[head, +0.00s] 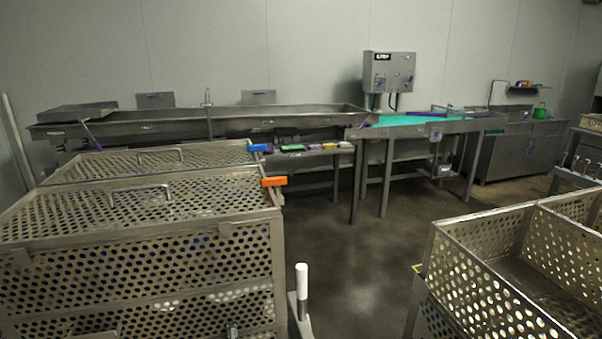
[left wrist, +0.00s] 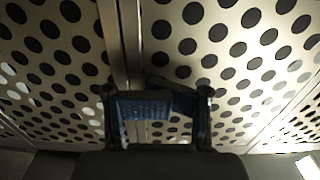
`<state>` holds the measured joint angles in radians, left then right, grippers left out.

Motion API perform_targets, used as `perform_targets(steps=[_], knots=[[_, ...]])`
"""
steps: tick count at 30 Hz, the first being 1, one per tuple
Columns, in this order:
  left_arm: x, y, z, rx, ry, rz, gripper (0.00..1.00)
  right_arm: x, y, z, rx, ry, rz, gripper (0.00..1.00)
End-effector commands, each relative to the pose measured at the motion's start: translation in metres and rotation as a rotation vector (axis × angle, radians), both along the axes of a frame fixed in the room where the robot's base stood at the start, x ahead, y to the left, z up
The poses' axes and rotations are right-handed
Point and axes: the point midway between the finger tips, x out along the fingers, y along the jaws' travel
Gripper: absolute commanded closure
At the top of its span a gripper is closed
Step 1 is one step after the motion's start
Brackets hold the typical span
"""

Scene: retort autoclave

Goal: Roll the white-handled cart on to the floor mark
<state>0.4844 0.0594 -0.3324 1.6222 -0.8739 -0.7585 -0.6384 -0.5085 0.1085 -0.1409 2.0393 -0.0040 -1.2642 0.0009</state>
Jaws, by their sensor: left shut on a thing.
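A white upright handle (head: 301,280) stands on a grey metal bracket at the bottom middle of the head view. It is close to the right side of a perforated metal cart (head: 150,262) with closed lids. A small yellow piece (head: 416,267), possibly part of the floor mark, shows beside the right-hand basket; the rest of it is hidden. In the left wrist view my left gripper (left wrist: 158,105), with blue pads, is closed at a metal strip (left wrist: 122,45) between perforated panels. The gripped part is mostly hidden by the fingers. My right gripper is not in view.
An open perforated basket (head: 490,280) stands at the lower right. Bare floor (head: 360,240) lies between it and the left cart. A long steel sink (head: 240,117) and a turquoise-topped table (head: 420,122) line the back. An orange tag (head: 273,181) sticks out from the left cart.

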Motion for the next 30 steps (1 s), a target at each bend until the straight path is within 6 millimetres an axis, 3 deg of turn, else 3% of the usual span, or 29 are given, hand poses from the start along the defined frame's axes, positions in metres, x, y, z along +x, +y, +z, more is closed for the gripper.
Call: perform_targets(steps=[1,11,14,21,30], knots=[[0.002,0.003,0.008,0.002,-0.013,0.002,1.00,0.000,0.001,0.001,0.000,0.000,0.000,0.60],[-0.001,0.000,0.008,0.003,-0.013,0.000,1.00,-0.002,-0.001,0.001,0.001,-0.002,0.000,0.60],[0.007,0.001,0.007,0.002,-0.012,0.000,1.00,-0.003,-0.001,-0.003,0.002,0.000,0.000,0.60],[0.045,0.012,0.005,0.003,-0.011,-0.001,1.00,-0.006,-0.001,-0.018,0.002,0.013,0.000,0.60],[0.043,0.011,0.009,0.001,-0.014,-0.004,1.00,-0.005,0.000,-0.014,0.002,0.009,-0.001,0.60]])
